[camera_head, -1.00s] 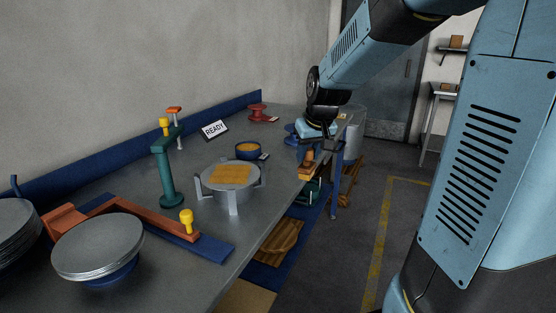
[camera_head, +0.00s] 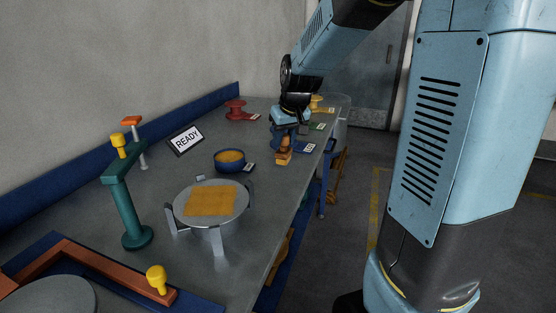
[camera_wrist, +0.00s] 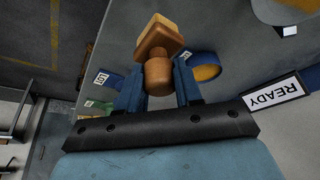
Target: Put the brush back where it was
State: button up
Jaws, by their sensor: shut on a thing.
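The brush (camera_head: 283,152) has a brown wooden handle and a lighter block-shaped end. My gripper (camera_head: 286,132) is shut on its handle near the table's right edge. In the wrist view, the handle (camera_wrist: 158,76) sits between my two blue fingers (camera_wrist: 158,92), and the block end points away from my gripper. The brush looks held above the table; the exact gap cannot be told. A blue bowl (camera_head: 230,161) with orange contents stands left of the brush and also shows in the wrist view (camera_wrist: 208,57).
A round metal stand (camera_head: 212,203) with an orange square, a teal post (camera_head: 124,205) and a READY sign (camera_head: 185,140) stand on the table. Blue (camera_head: 305,148) and green (camera_head: 316,126) labelled pieces lie near the right edge.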

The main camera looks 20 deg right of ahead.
jog(key=shift+w+d+f, duration=0.25)
jog(key=shift+w+f, duration=1.5)
jog(key=shift+f, duration=0.15)
jog(key=shift+w+d+f, duration=0.25)
jog(key=shift+w+f, duration=1.55)
jog(key=shift+f, duration=0.15)
jog(key=shift+w+d+f, duration=0.25)
jog(key=shift+w+f, duration=1.5)
jog(key=shift+f, duration=0.15)
jog(key=shift+f, duration=0.15)
jog(key=o, duration=1.1)
